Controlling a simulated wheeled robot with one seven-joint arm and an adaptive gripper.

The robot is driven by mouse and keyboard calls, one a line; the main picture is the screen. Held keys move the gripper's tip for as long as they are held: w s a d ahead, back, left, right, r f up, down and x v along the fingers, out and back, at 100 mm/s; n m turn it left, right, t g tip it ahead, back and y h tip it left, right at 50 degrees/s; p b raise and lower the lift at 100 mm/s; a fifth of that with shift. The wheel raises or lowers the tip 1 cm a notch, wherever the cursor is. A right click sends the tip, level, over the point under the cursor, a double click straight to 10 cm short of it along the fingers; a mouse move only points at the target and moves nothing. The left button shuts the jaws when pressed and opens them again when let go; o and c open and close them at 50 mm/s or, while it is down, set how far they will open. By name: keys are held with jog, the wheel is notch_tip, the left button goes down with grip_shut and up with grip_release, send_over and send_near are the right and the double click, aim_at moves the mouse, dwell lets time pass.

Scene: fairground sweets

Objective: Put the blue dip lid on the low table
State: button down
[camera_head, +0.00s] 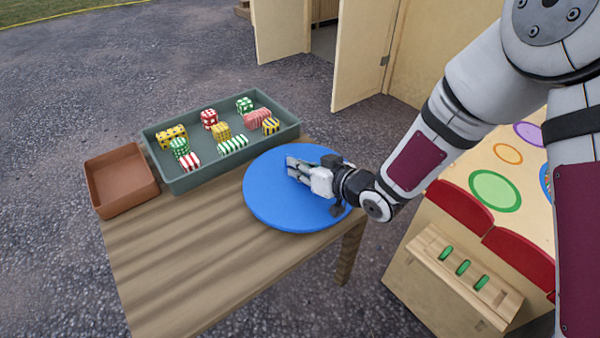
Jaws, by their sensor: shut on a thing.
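The blue dip lid (275,205) is a large round flat disc at the right end of the wooden low table (175,265). Part of it reaches past the table's right edge. My gripper (297,170) is shut on the lid, over its upper right part. The gripper and wrist hide some of the lid's right side. I cannot tell whether the lid touches the tabletop or hangs just above it.
A grey-green tray (208,180) of striped and dotted sweets stands at the table's back, close to the lid. An empty brown tray (123,180) is left of it. The table's front is bare. A wooden stall (405,272) with coloured circles stands right.

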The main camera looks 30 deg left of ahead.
jog(key=shift+f, duration=0.35)
jog(key=shift+f, duration=0.15)
jog(key=c, duration=1.6)
grip_release()
jog(key=shift+c, duration=0.2)
jog(key=p+v, duration=0.3)
jog(key=v, duration=0.9)
